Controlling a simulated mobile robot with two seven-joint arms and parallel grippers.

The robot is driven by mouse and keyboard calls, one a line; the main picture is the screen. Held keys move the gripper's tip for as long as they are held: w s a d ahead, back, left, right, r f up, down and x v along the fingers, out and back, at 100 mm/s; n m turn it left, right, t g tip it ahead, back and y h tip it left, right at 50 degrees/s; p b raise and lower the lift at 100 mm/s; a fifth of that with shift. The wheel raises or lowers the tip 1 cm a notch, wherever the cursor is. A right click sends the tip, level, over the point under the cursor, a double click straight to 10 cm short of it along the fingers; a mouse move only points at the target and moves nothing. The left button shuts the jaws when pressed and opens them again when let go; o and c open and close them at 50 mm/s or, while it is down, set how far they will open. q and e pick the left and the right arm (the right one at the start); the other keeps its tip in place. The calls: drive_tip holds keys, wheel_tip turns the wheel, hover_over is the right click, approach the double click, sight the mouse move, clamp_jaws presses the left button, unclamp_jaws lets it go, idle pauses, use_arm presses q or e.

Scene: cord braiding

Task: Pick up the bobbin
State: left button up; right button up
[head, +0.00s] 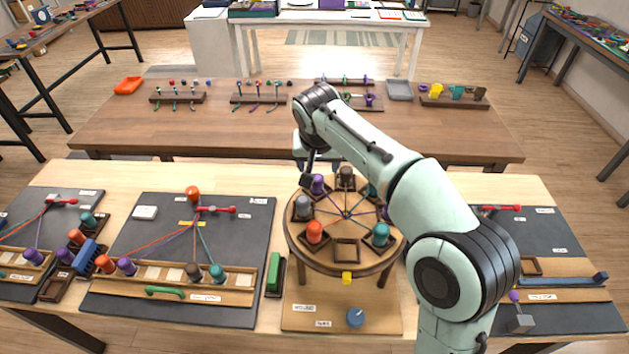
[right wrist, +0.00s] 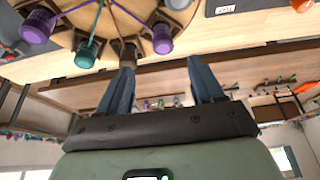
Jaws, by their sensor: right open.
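A round wooden braiding stand (head: 347,266) carries several bobbins in square holders around its rim, with cords running to its centre. A purple bobbin (head: 317,184) sits at its back left, beside a brown bobbin (head: 346,174). Grey (head: 303,207), orange (head: 315,232) and teal (head: 380,235) bobbins sit further round; the front holder is empty. My right gripper (head: 308,172) is at the stand's back left, close to the purple bobbin. In the right wrist view its fingers (right wrist: 160,65) are apart and empty, with the purple bobbin (right wrist: 162,39) just beyond the gap. My left gripper is out of view.
A dark braiding board (head: 180,225) with more bobbins lies left of the stand, and another board (head: 560,240) lies right, partly behind my arm. A green block (head: 274,273) stands beside the stand. A brown table (head: 220,130) with racks is behind.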

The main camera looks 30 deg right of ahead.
sight(317, 179)
drive_tip(key=x, duration=1)
drive_tip(key=shift+w, duration=0.25)
drive_tip(key=c, duration=1.1)
